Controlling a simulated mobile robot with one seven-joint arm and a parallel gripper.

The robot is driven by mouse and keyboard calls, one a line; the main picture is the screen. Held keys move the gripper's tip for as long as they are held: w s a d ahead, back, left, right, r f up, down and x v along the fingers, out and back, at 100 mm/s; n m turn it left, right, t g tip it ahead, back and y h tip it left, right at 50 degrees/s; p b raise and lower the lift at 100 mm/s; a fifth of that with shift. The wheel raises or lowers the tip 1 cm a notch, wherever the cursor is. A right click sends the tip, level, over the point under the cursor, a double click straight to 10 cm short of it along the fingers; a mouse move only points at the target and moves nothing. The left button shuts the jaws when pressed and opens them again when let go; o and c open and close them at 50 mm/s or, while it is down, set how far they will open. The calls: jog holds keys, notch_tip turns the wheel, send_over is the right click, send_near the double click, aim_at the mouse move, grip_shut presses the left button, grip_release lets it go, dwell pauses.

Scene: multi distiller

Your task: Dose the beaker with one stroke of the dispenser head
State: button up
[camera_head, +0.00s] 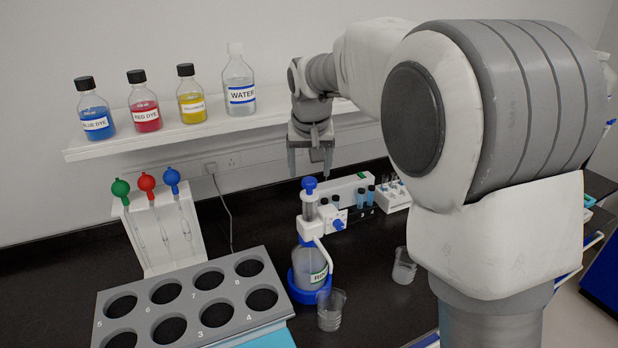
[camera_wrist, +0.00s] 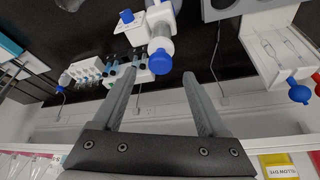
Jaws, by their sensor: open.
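The dispenser is a bottle (camera_head: 312,270) in a blue base ring, with a white pump body (camera_head: 312,226) and a blue dispenser head (camera_head: 309,184) on top. A clear beaker (camera_head: 331,312) stands upright beside the bottle's front right, near the curved white spout tube. My gripper (camera_head: 309,168) is open and empty, pointing down above and close to the dispenser head. In the wrist view, the round blue head (camera_wrist: 160,62) appears between the two fingertips (camera_wrist: 159,72). Contact or exact height gap cannot be told.
A second beaker (camera_head: 404,267) stands to the right. A white device (camera_head: 345,192) and a rack of vials lie behind. A pipette stand (camera_head: 165,230) and grey holed rack (camera_head: 190,300) are left. A shelf (camera_head: 170,137) with several bottles is close behind my gripper.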

aim_at(310, 180)
jog(key=shift+x, duration=2.6)
grip_shut()
